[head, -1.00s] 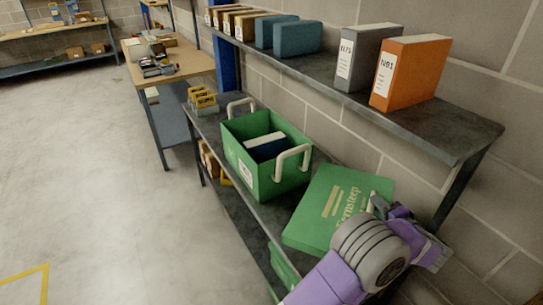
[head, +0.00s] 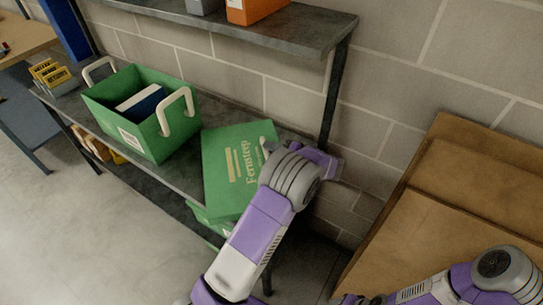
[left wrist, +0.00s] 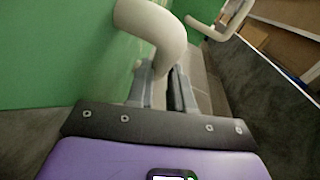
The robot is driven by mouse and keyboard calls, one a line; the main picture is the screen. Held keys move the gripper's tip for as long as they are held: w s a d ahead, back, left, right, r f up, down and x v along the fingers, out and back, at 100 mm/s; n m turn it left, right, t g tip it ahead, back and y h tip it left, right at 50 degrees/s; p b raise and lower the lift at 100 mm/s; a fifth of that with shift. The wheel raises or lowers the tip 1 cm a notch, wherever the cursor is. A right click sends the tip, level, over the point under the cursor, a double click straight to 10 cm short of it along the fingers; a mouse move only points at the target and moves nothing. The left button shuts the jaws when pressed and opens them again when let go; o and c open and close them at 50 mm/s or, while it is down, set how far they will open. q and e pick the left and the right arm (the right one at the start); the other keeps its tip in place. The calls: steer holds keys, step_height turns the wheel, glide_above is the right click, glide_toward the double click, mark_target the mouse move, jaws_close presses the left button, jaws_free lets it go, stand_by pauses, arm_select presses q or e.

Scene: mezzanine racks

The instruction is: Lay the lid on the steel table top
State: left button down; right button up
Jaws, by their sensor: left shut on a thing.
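The lid (head: 222,180) is a flat green panel with printed lettering, beside the crate in the head view. My left gripper (head: 272,150) is at its right edge, mostly hidden by my wrist. In the left wrist view the left gripper (left wrist: 165,78) is shut on a thick cream handle (left wrist: 155,25), against a green face. The lid lies over the dark grey rack deck (head: 180,165) and sticks out past its front edge; I cannot tell whether it touches. My right gripper (head: 362,299) is at the bottom edge, too small to read. I cannot tell which surface is the steel table top.
An open green crate (head: 165,145) with cream handles holds a dark blue item (head: 150,103). An upper shelf (head: 290,32) with an orange binder (head: 255,8) overhangs the deck. A rack post (head: 337,95) stands behind my left gripper.

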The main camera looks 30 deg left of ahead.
arm_select(q)
step_height(320, 180, down, 3)
steer(key=shift+r+b, duration=0.15)
steer(key=shift+b, duration=0.15)
steer(key=shift+r, duration=0.1)
steer(key=c, duration=1)
jaws_free()
steer(key=shift+d, duration=0.1)
steer(key=p+v, duration=0.2)
steer(key=v, duration=1)
steer(key=shift+r, duration=0.1)
